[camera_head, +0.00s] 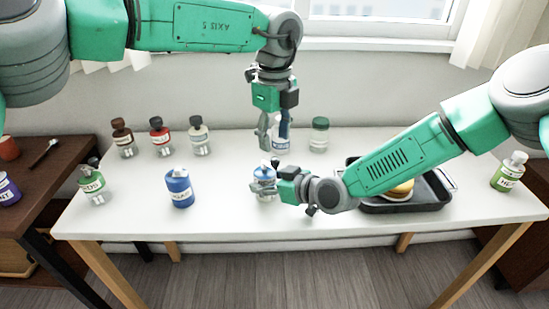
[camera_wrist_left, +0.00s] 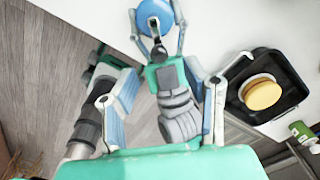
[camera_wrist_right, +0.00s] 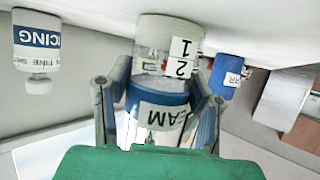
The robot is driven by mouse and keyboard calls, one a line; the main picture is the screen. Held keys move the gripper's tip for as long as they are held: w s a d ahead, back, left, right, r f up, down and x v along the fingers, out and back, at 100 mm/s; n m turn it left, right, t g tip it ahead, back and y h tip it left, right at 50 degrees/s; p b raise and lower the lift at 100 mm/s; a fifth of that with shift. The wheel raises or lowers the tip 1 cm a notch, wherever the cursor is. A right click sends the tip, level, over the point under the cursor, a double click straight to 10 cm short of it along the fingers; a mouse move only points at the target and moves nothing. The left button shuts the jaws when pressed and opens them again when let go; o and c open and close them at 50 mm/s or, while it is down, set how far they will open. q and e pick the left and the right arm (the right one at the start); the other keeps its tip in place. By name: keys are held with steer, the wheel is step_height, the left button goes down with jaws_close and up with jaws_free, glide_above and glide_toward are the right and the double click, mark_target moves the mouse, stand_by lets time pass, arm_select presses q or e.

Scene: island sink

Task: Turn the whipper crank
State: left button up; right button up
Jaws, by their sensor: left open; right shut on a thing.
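The whipper (camera_head: 265,174), with a blue lid and a clear lower part, stands on the white table near its front middle. My right gripper (camera_head: 265,188) is shut on it from the right. In the right wrist view the fingers sit on both sides of its blue band (camera_wrist_right: 160,110), whose label partly reads "EAM". The left wrist view shows its round blue top (camera_wrist_left: 157,14) from above, with a small dark piece on it that may be the crank. My left gripper (camera_head: 270,142) is open and empty, pointing down above and just behind the whipper.
A blue bottle (camera_head: 180,188) stands left of the whipper. A black tray (camera_head: 440,196) with a round yellow-topped item lies right, under my right forearm. Several bottles line the back left, and a green-lidded jar (camera_head: 320,134) stands at the back.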

mark_target(274, 158)
arm_select(q)
step_height(274, 158, down, 6)
steer(key=shift+f, duration=0.1)
jaws_close()
